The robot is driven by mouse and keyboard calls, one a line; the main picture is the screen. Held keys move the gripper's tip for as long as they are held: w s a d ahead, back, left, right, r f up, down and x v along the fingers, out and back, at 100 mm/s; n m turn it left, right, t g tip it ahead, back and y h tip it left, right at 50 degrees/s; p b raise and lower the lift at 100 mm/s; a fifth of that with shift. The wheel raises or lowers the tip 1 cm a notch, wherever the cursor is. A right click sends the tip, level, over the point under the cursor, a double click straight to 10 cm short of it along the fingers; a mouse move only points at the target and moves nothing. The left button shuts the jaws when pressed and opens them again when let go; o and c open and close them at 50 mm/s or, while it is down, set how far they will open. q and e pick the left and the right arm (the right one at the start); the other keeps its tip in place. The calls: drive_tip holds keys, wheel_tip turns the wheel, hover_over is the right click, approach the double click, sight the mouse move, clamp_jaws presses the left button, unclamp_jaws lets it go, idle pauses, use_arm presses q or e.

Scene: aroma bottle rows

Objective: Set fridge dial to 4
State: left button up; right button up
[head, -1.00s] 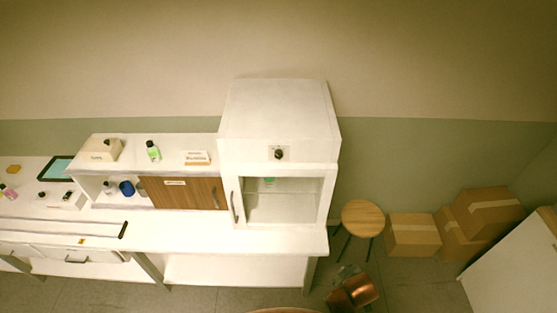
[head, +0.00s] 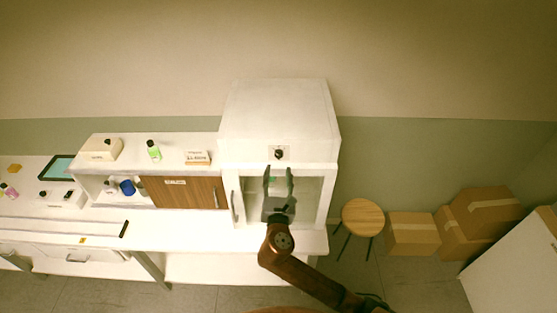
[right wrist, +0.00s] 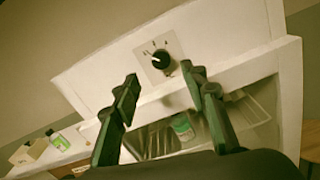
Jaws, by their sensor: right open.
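The white fridge (head: 279,115) stands on the counter, with a glass door below its front panel. The black dial (head: 279,154) sits on a small pale plate on that panel. In the right wrist view the dial (right wrist: 160,58) shows with small marks around it, too small to read surely. My right gripper (head: 278,171) is open and empty, in front of the glass door just below the dial, fingers pointing up toward it. In the right wrist view its fingers (right wrist: 160,78) stand apart below the dial, not touching it. My left gripper is not in view.
A green-labelled bottle (right wrist: 182,127) is behind the glass. A brown cabinet door (head: 184,192) and a shelf with a green bottle (head: 153,151) are left of the fridge. A round stool (head: 362,216) and cardboard boxes (head: 412,234) stand to the right.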

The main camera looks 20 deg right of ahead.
sight(279, 156)
drive_tip(key=p+x, duration=0.1)
drive_tip(key=x, duration=0.6)
drive_tip(key=shift+f, duration=0.15)
clamp_jaws()
